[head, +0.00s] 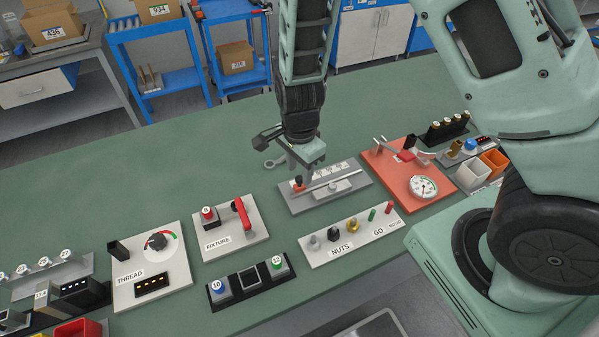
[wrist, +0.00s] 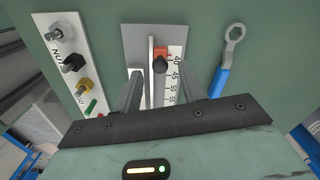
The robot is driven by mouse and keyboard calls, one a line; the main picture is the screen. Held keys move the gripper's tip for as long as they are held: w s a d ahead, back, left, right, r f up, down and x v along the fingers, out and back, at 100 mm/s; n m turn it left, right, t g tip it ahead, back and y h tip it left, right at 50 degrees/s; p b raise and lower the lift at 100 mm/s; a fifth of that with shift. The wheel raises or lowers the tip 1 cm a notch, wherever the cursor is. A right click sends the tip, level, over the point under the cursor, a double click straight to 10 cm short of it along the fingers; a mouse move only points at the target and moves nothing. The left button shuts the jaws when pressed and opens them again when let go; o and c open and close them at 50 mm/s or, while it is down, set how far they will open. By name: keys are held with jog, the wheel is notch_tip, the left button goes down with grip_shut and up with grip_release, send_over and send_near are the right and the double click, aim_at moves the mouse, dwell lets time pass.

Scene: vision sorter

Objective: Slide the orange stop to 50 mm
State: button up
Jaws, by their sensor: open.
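The orange stop (head: 298,186) with a dark knob sits near the left end of a grey slide plate (head: 352,184). In the wrist view the orange stop (wrist: 161,54) is beside a white scale (wrist: 176,72) marked 40, 45, 50, 55, close to the 40 mark. My gripper (head: 299,166) is above the plate, pointing down, near the stop. In the wrist view its two fingers are apart, reaching toward the stop with nothing held between them. Whether a finger touches the stop cannot be told.
A wrench with a blue handle (wrist: 220,79) lies on the green bench beside the plate. A white NUTS/GO panel (head: 322,257) is in front, a red gauge board (head: 436,197) to the right, and a FIXTURE panel (head: 230,243) to the left. Bare bench lies behind.

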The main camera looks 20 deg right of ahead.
jog(key=shift+f, duration=0.9)
grip_shut()
jog(key=b, duration=0.1)
send_over(324, 180)
grip_release()
jog(key=shift+s, duration=0.1)
notch_tip(324, 180, up, 18)
jog(key=p, duration=0.2)
jog(key=shift+f, duration=0.25)
